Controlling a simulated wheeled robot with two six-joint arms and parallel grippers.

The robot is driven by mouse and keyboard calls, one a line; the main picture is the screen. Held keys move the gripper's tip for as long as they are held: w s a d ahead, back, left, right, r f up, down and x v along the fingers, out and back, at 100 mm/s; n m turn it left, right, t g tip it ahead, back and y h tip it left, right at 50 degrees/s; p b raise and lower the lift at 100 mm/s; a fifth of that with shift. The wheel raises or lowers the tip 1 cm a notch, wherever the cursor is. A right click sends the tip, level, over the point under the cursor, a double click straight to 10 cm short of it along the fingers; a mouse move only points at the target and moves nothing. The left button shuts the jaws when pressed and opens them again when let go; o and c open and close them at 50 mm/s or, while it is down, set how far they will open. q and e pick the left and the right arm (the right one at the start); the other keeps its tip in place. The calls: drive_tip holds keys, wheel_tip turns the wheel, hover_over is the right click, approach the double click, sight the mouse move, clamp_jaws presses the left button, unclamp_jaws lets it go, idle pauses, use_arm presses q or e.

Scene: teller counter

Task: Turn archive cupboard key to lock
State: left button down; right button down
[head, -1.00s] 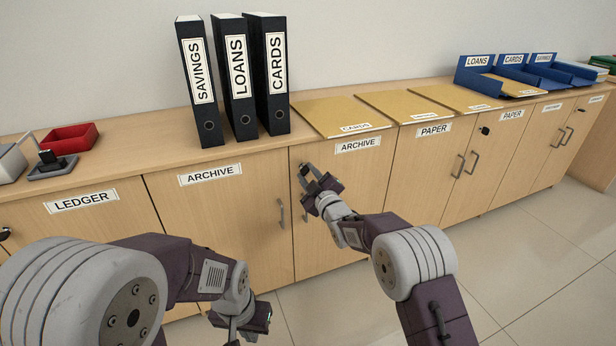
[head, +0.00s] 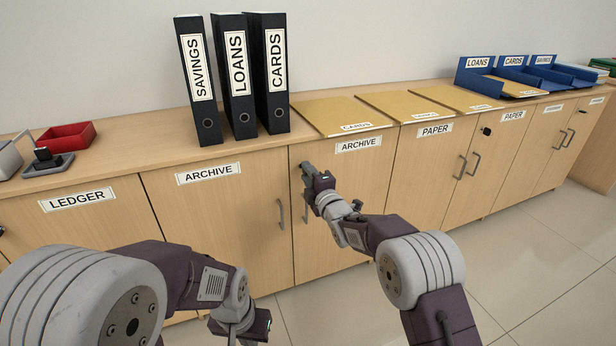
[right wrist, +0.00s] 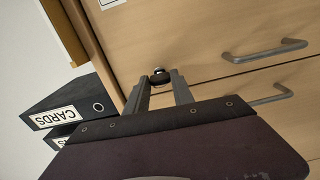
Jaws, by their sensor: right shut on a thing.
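The archive cupboard has two light wood doors: a left door (head: 215,235) and a right door (head: 350,210), each with an ARCHIVE label. Both look closed, with their grey handles beside the seam. My right gripper (head: 304,168) is at the right door's upper left corner, by the seam. In the right wrist view my right gripper (right wrist: 163,84) is shut on the dark key (right wrist: 160,77), which sits at a silver lock ring (right wrist: 157,70). The fingers hide most of the key, so its angle is unclear. My left gripper (head: 258,325) shows only partly, low in front of the cupboard; its jaws are hidden.
Black binders (head: 240,80) stand on the counter above the left door. Tan folders (head: 340,115) lie to their right. Door handles (right wrist: 265,52) stick out near the right gripper. The floor (head: 530,270) at right is clear.

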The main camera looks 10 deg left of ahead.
drive_tip(key=shift+n, duration=0.3)
idle(0.4)
drive_tip(key=c, duration=1.1)
unclamp_jaws()
drive_tip(key=shift+a, duration=0.1)
drive_tip(key=v, duration=0.9)
drive_tip(key=shift+s, duration=0.1)
